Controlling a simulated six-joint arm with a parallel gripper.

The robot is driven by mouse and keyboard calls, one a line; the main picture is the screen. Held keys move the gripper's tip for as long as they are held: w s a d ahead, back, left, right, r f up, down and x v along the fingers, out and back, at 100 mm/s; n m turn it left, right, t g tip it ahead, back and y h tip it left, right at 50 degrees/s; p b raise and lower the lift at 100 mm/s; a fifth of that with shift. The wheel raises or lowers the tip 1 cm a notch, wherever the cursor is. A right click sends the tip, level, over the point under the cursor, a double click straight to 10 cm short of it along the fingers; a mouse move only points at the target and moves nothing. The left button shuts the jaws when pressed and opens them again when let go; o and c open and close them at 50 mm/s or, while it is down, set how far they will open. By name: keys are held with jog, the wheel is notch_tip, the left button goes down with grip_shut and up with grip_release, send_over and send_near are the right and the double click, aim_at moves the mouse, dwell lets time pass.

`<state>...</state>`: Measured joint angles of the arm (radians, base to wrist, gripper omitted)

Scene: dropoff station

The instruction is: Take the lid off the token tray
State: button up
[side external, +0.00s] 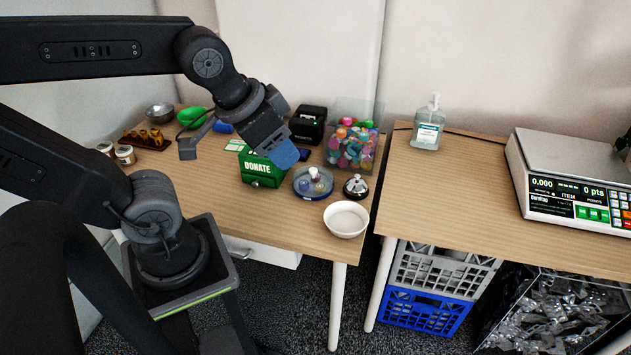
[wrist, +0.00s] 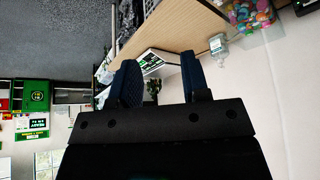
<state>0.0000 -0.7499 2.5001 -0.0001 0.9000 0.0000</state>
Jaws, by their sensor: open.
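The token tray (side external: 306,193) is a round, blue-rimmed dish on the wooden table in the side view. Its clear lid (side external: 315,176) with a small knob is on it, and coloured tokens show through. My gripper (side external: 285,156) is in the air up and to the left of the tray, with a blue finger in front of the green donation box. In the wrist view my gripper's two dark blue fingers (wrist: 158,78) stand apart with nothing between them. The tray is not in the wrist view.
The green donate box (side external: 263,169) is left of the tray. A clear bin of coloured items (side external: 354,145) and a black printer (side external: 308,125) stand behind.

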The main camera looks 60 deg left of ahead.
dwell(0.4)
jog(key=shift+o, duration=1.3)
